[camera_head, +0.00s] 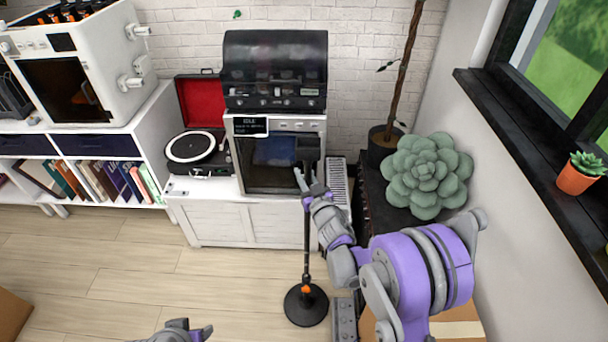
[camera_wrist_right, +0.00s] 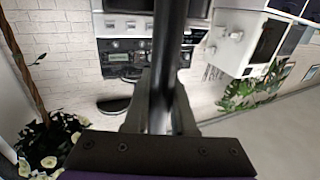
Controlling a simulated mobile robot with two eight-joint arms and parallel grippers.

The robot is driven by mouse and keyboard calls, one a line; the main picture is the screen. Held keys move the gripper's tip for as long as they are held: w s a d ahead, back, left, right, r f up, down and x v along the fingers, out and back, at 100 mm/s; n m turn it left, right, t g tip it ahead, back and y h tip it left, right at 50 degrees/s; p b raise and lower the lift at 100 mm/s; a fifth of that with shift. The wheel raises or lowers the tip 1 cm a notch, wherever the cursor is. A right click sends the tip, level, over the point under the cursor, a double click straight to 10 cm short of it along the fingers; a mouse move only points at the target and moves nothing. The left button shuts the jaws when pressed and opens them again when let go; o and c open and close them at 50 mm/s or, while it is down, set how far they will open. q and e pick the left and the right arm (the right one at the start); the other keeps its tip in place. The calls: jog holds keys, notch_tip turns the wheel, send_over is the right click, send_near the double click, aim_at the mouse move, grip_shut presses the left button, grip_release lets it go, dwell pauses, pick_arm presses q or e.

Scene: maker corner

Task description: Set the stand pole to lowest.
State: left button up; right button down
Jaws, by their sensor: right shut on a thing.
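The stand has a thin black pole (camera_head: 307,240) with an orange collar low down and a round black base (camera_head: 306,305) on the floor. My right gripper (camera_head: 306,178) is at the upper part of the pole, in front of the white cabinet. In the right wrist view the black pole (camera_wrist_right: 168,60) runs between the fingers of the right gripper (camera_wrist_right: 160,122), which is shut on it. The pole's top is partly hidden against the dark machine door. My left gripper (camera_head: 188,330) shows only in part at the bottom edge, apart from the stand.
A white cabinet (camera_head: 245,222) behind the stand bears a machine with a dark door (camera_head: 268,178) and a record player (camera_head: 195,148).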

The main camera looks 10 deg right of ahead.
pick_arm(q)
notch_tip(320, 180, down, 27)
jog(key=g+b, duration=0.1)
jog(key=b, duration=2.3)
jog(key=shift+s, duration=0.4)
pick_arm(e)
notch_tip(320, 180, down, 30)
jog(key=shift+f, duration=0.2)
pick_arm(q)
jog(key=shift+f, duration=0.1)
pick_arm(e)
jog(key=c, duration=0.9)
grip_release()
jog(key=shift+o, duration=0.8)
pick_arm(q)
jog(key=shift+r+p, duration=0.45)
pick_arm(e)
jog(key=s+d, duration=0.2)
jog(key=s, duration=0.8)
jog(key=shift+s, duration=0.35)
